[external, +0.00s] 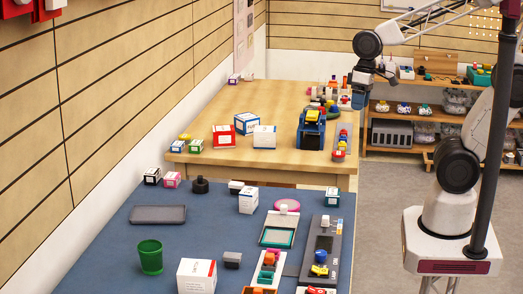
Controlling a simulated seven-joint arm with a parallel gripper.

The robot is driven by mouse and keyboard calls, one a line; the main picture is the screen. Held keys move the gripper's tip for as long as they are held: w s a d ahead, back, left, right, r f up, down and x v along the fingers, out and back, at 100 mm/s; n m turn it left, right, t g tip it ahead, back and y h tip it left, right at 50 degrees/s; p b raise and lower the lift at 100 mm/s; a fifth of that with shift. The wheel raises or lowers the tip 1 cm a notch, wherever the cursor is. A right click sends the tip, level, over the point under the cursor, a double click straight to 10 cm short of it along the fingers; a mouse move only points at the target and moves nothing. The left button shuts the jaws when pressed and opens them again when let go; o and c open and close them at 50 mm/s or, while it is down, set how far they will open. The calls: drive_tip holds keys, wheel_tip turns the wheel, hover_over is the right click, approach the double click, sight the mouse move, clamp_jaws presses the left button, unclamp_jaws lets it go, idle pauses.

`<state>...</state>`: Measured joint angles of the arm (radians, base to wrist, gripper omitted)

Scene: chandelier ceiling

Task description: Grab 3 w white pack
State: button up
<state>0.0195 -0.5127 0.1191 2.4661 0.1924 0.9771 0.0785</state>
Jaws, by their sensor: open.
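Several white packs stand upright. One white pack (264,137) is on the wooden table, right of a red-and-white box (222,136). A white-and-blue pack (248,200) stands on the blue table behind its middle. A larger white pack with a red edge (197,276) is at the front of the blue table, cut by the lower edge. Any "3 w" print is too small to read. My gripper (361,101) hangs above the far right edge of the wooden table, apart from all packs. It is open and seems empty; its fingertips are small and hard to make out.
A blue-and-yellow device (311,130) stands between my gripper and the packs. A green cup (150,257), grey tray (158,215) and dark panel (320,250) occupy the blue table. The wooden table's middle (270,100) is clear. Shelves (415,117) stand behind.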

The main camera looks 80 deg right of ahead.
drive_tip(key=w+a+f+m+g+y, duration=0.2)
drive_tip(key=w+a+f+m+y, duration=0.25)
drive_tip(key=w, duration=0.45)
drive_tip(key=m+t+y, duration=0.3)
drive_tip(key=m+y, duration=0.4)
drive_tip(key=m, duration=0.6)
approach(246, 206)
drive_tip(key=shift+w+d+r, duration=0.15)
drive_tip(key=shift+d+r, duration=0.1)
drive_tip(key=shift+d, duration=0.15)
drive_tip(key=shift+x, duration=1.3)
drive_tip(key=shift+a, duration=0.1)
drive_tip(key=shift+x, duration=2.55)
drive_tip(key=shift+f, duration=0.15)
drive_tip(key=shift+c, duration=0.4)
drive_tip(key=c, duration=0.9)
